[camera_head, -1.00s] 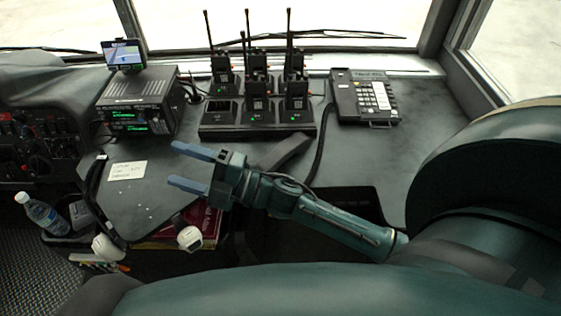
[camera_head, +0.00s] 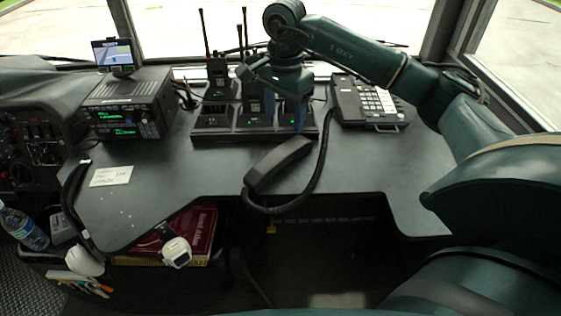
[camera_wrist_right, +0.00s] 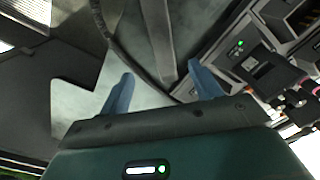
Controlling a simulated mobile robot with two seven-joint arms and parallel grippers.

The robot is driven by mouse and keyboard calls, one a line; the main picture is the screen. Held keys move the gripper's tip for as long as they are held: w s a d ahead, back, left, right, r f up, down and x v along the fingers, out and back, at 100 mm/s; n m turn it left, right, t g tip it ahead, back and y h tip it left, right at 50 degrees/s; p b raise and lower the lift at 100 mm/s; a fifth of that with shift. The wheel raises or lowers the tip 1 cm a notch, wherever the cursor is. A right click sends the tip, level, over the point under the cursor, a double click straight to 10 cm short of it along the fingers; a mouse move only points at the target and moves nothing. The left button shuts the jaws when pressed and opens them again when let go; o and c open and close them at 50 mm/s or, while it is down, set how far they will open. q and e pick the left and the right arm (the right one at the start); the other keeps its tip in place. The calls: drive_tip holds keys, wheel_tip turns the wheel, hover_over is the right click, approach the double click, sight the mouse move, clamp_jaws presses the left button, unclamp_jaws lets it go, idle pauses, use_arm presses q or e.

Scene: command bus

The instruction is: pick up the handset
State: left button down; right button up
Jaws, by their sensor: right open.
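The black handset (camera_head: 278,163) lies tilted on the dark console near its front edge, with its cord curving away to the right. My right gripper (camera_head: 285,114) is open and empty, pointing down in front of the radio charger, behind the handset in the head view. In the right wrist view, the handset (camera_wrist_right: 158,38) shows as a dark bar ahead of the gap between the two blue fingers (camera_wrist_right: 162,76), apart from them. My left gripper is not in view.
A charger rack (camera_head: 225,133) with several upright radios stands close to my right gripper. A desk phone (camera_head: 366,103) sits right of it and a radio unit (camera_head: 128,106) left. The console left of the handset is mostly clear.

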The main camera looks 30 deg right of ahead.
sight(282, 152)
drive_tip(key=f, duration=1.1)
drive_tip(key=shift+w+a+f+p, duration=0.1)
drive_tip(key=shift+w+f+p, duration=0.1)
drive_tip(key=shift+f+p, duration=0.15)
drive_tip(key=shift+c, duration=0.4)
drive_tip(key=c, duration=1.1)
